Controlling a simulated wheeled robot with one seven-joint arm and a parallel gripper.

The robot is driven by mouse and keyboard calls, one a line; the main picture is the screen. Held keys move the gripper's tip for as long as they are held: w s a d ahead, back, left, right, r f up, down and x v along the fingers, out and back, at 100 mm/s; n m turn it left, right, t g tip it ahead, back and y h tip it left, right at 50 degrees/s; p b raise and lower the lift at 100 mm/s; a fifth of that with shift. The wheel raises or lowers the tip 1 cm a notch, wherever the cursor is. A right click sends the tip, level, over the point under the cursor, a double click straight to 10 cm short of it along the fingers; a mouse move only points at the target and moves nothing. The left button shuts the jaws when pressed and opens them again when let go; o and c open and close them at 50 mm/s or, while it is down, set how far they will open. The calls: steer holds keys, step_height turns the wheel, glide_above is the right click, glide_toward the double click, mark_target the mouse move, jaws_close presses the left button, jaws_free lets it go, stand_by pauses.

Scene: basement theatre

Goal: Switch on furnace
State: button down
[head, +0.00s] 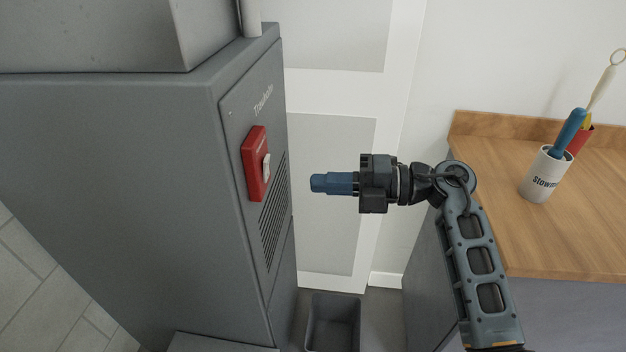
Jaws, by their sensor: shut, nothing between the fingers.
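The grey furnace (130,180) stands upright at the left. A red switch box (253,182) with a pale switch lever (266,166) is mounted on its front panel, above a dark vent grille (274,215). Which position the lever is in, I cannot tell. My gripper (314,183) points left toward the red box, at about the height of its lower half in the picture. The blue fingers are shut and empty. A visible gap lies between the fingertips and the switch.
A wooden-topped counter (540,235) stands at the right, with a white utensil holder (547,175) on it. A dark open bin (333,322) sits on the floor between furnace and counter. A white panelled door (330,150) is behind my gripper.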

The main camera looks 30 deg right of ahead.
steer(key=v, duration=0.6)
steer(key=shift+s+d+f+b, duration=0.2)
steer(key=shift+d+f+b, duration=0.15)
steer(key=shift+f, duration=0.35)
steer(key=shift+a, duration=0.1)
steer(key=s+a+r+m+t, duration=0.2)
steer(key=s+a+m+t, duration=0.85)
steer(key=s, duration=0.35)
steer(key=s+d+f+m+g+h, duration=0.1)
steer(key=s+f+m+g+h, duration=0.1)
steer(key=s+m+h, duration=0.5)
steer(key=s+d+f+m+g+h, duration=0.1)
steer(key=s+f+m+g+h, duration=0.2)
steer(key=s+m+h, duration=0.3)
steer(key=s+m, duration=0.5)
steer(key=s, duration=0.3)
steer(key=shift+s+d+g+h, duration=0.35)
steer(key=shift+s+d+h, duration=0.05)
steer(key=shift+f, duration=0.1)
